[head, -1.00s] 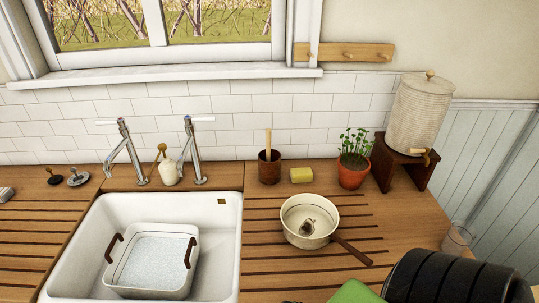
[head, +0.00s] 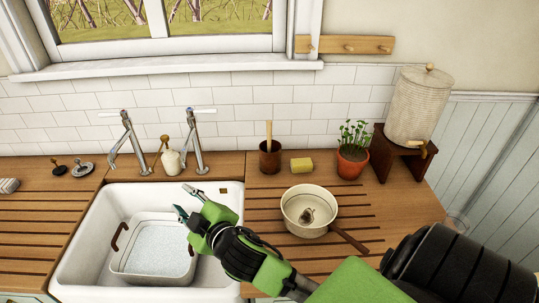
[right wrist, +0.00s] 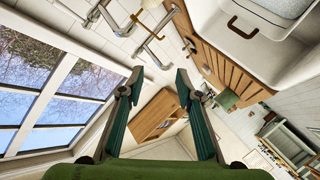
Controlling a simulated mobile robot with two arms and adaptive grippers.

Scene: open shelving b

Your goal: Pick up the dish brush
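A light wooden handle (head: 269,133), which looks like the dish brush, stands upright in a dark brown cup (head: 270,161) on the counter by the tiled wall. Its lower end is hidden inside the cup. My right gripper (head: 186,203) is above the sink's right side, left of and nearer than the cup. It points left, its fingers apart and empty. The right wrist view also shows the open fingers (right wrist: 159,85) with nothing between them. I cannot make out the brush in that view. My left gripper is not in view.
A yellow sponge (head: 301,165), a potted plant (head: 352,166) and a cream saucepan (head: 300,226) stand right of the cup. A soap bottle (head: 170,160) and two taps (head: 198,150) are to its left. The white sink (head: 76,235) holds a tub (head: 123,270).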

